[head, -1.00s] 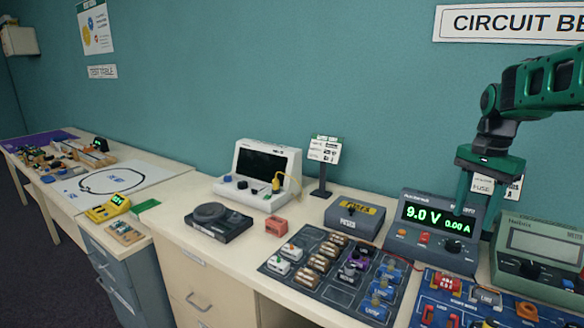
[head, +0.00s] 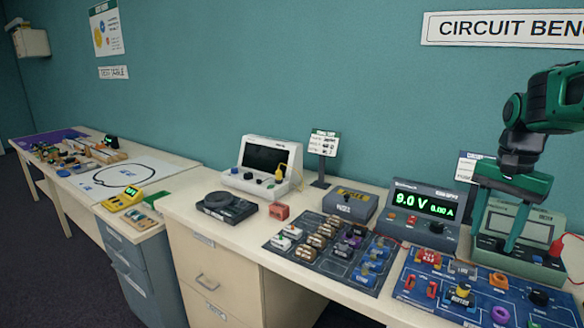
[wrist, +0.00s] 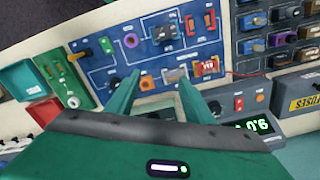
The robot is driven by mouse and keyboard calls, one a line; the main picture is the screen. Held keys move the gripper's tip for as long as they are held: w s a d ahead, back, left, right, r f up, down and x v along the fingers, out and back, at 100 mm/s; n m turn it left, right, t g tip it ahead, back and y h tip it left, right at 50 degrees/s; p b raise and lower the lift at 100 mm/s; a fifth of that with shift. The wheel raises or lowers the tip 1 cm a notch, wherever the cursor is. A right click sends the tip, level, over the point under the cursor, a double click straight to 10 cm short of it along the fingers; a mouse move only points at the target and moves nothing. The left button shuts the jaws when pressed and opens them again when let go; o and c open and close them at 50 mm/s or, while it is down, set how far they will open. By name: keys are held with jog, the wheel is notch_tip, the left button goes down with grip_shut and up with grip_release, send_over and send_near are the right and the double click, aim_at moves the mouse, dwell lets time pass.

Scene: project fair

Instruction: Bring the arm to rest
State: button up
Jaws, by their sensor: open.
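My arm comes in from the right edge in the head view. My gripper (head: 494,236) points down with its two green fingers apart and nothing between them. It hangs in front of the grey-green meter (head: 540,222), hiding part of it, to the right of the power supply (head: 425,210) that reads 9.0 V. In the wrist view my gripper (wrist: 158,88) is also open and empty, over the edge of the blue circuit board (wrist: 140,45). I cannot tell how high the fingertips are above the bench.
The blue board (head: 425,278) with plugged parts lies at the bench front. A dark parts tray (head: 295,250) is left of it, with a fuse box (head: 350,204) behind. An oscilloscope-like white unit (head: 265,165) stands further left. Open wall space lies above the bench.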

jog(key=s+a+f+n, duration=0.1)
jog(key=s+f, duration=0.3)
jog(key=s, duration=0.7)
jog(key=s+a+f+n, duration=0.1)
jog(key=s+f+n, duration=0.3)
jog(key=s, duration=0.8)
jog(key=shift+a+f, duration=0.4)
jog(key=shift+f, duration=0.3)
jog(key=shift+w+f, duration=0.25)
jog(key=shift+w, duration=0.3)
